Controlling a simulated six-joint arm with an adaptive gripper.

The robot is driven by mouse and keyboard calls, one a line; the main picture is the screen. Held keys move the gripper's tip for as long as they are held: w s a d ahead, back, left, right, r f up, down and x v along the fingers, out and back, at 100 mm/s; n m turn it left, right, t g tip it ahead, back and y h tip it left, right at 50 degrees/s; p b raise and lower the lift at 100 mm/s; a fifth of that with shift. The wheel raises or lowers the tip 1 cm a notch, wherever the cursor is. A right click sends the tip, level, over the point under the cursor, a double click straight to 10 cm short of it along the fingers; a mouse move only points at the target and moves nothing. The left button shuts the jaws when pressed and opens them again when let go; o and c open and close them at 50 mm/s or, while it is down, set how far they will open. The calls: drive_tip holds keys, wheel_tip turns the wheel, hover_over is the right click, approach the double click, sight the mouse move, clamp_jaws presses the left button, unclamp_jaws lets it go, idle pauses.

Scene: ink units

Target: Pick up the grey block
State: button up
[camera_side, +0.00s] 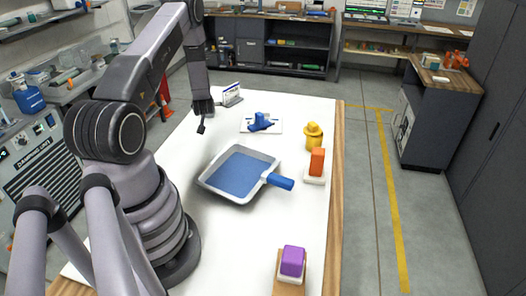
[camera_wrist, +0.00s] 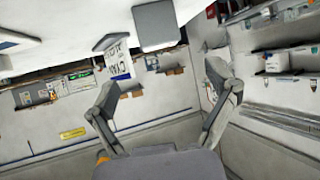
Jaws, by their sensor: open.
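The grey block (camera_wrist: 158,26) shows in the wrist view at the top centre, at the edge of the white table surface. I cannot make it out in the side view, where my arm may hide it. My gripper (camera_wrist: 165,80) has its two fingers spread wide with nothing between them, and the block lies beyond the fingertips in the picture. In the side view my gripper (camera_side: 201,122) hangs above the far left part of the table, and its fingers show only in part.
A shallow pan (camera_side: 207,178) with a blue inside and handle lies mid-table. A blue object (camera_side: 262,122), a yellow object (camera_side: 313,137), an orange block (camera_side: 317,160) and a purple block (camera_side: 292,261) stand around it. A small sign (camera_side: 231,95) stands near my gripper. The table's near middle is clear.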

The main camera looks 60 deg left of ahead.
drive_tip(key=x, duration=0.7)
drive_tip(key=shift+f, duration=0.4)
drive_tip(key=shift+c, duration=0.3)
